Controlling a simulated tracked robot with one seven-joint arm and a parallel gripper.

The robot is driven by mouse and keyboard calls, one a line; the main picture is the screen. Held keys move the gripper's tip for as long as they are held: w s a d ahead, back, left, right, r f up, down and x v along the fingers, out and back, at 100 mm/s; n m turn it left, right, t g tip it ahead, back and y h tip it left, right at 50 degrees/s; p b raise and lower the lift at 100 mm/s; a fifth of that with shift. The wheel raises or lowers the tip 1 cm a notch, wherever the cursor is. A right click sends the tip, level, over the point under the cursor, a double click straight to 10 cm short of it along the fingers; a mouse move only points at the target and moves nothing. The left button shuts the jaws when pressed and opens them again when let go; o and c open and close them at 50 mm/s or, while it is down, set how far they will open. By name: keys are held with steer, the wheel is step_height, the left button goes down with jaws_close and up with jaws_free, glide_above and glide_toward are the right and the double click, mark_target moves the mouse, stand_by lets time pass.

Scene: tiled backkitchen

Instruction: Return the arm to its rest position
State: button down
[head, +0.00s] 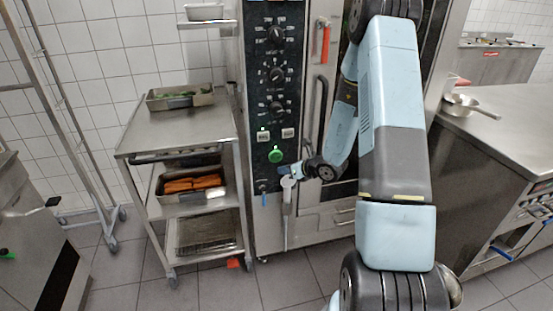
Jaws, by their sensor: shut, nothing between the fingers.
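My arm (391,115) rises from the lower right of the head view, bends at the top, and its forearm comes back down to the left. My gripper (287,171) is at the end of it, small in the picture, in front of the oven's lower control panel near the green knob (275,155). It is shut and I see nothing held in it. A white-grey spray handle (287,190) hangs on the oven front just below the gripper; I cannot tell whether they touch.
The tall oven (276,95) stands close behind my gripper. A steel trolley (136,139) at left holds a tray of greens (180,97) and a tray of orange food (192,183). A counter with a pan (470,104) is at right. Floor shows at lower left.

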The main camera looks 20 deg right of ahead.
steer(key=s+a+r+n+g+y, duration=0.1)
steer(key=s+a+r+n+g, duration=0.15)
steer(key=s+r+n, duration=0.45)
steer(key=s+a+r+n+g, duration=0.25)
steer(key=a+r+n, duration=0.2)
steer(key=r, duration=0.35)
steer(key=s+a+r+n+g+y, duration=0.1)
steer(key=s+a+r+n, duration=0.2)
steer(key=s+r+n, duration=0.4)
steer(key=s+d+r+n+t+h, duration=0.1)
steer(key=s+d+r+n+h, duration=0.3)
steer(key=s, duration=0.5)
steer(key=s+d+r+n+h, duration=0.5)
steer(key=s+r+n, duration=0.3)
steer(key=s+r, duration=0.1)
steer(key=shift+s+d+r+n+t+h, duration=0.2)
steer(key=shift+n+t+h, duration=0.1)
steer(key=shift+n+t, duration=0.1)
